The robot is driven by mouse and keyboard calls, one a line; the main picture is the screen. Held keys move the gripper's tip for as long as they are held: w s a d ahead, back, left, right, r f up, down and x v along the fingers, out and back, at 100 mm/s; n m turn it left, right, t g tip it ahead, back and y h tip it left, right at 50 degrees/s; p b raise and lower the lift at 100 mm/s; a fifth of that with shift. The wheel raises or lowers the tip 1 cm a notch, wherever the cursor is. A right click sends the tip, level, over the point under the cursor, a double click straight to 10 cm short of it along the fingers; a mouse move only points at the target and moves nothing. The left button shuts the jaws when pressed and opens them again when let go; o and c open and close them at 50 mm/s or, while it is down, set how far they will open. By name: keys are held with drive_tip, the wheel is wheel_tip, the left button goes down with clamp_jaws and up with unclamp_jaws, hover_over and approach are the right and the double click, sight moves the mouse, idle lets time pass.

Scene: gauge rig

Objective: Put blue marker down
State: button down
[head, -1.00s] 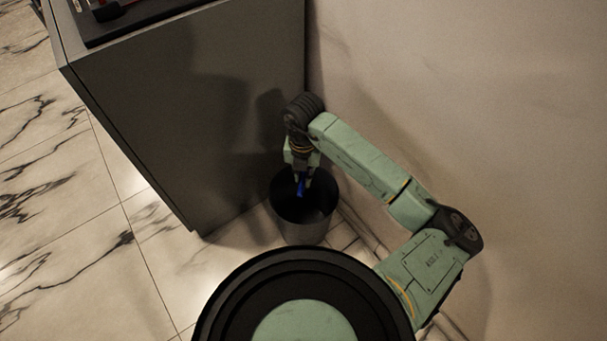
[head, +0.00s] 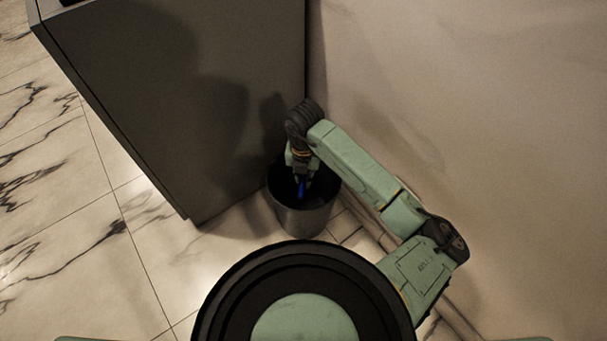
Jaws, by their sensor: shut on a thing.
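The blue marker (head: 302,187) is small in the head view and points downward from my gripper (head: 302,177). My gripper is shut on the marker, over the mouth of a dark round bin (head: 304,220). The marker's lower part shows against the bin's dark inside. I cannot tell how deep it is below the rim. My fingers and wrist hide the marker's upper part.
The bin stands on the marble tile floor (head: 60,230), in the corner between a dark grey cabinet (head: 150,110) and a pale wall (head: 450,110). Open floor lies to the left. The wall is close to my arm on the right.

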sight(303, 179)
drive_tip(key=shift+f, duration=0.1)
drive_tip(key=c, duration=1.5)
unclamp_jaws()
wheel_tip(303, 179, up, 7)
drive_tip(key=p, duration=0.4)
drive_tip(key=shift+p, duration=0.4)
